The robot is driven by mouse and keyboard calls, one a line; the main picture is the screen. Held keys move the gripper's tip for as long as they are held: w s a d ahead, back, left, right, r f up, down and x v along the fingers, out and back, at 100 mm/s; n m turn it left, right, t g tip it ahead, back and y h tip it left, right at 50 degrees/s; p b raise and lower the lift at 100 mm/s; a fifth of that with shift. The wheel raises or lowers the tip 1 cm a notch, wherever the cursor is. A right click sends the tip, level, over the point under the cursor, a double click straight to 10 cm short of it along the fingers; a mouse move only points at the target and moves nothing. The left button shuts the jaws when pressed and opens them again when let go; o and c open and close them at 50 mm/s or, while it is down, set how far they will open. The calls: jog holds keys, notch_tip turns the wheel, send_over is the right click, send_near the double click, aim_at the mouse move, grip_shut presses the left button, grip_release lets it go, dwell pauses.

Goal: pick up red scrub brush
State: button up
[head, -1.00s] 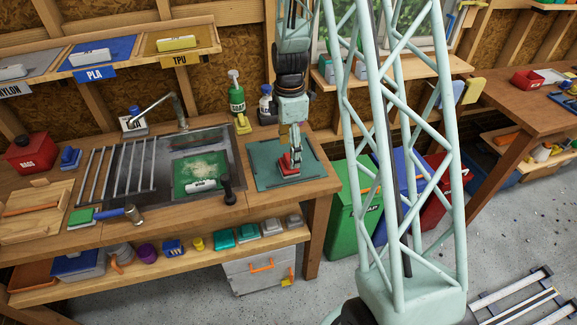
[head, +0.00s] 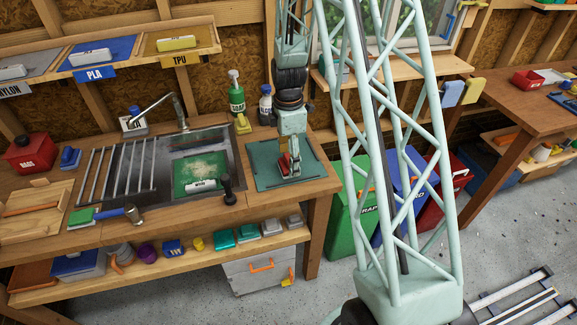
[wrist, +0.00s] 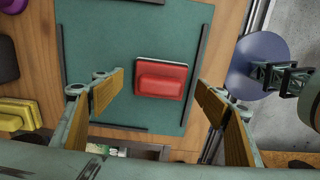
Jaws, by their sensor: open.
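The red scrub brush (wrist: 162,80) lies on a dark green mat (wrist: 98,33) on the bench, seen from above in the wrist view. It has a red body with a pale edge along its far side. In the head view the brush (head: 284,163) is partly hidden by my gripper (head: 290,158), which is lowered over the mat. In the wrist view my gripper (wrist: 160,100) is open, with one yellow-padded finger on each side of the brush's position. The fingers stand apart from the brush, and nothing is between them in their grip.
A sink (head: 225,158) with a green board and a white roll lies left of the mat. A green spray bottle (head: 237,95) and a yellow block (head: 243,124) stand behind. Dark strips edge the mat. Bins stand right of the bench.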

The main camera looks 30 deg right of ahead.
jog(key=shift+f, duration=0.5)
jog(key=c, duration=1.1)
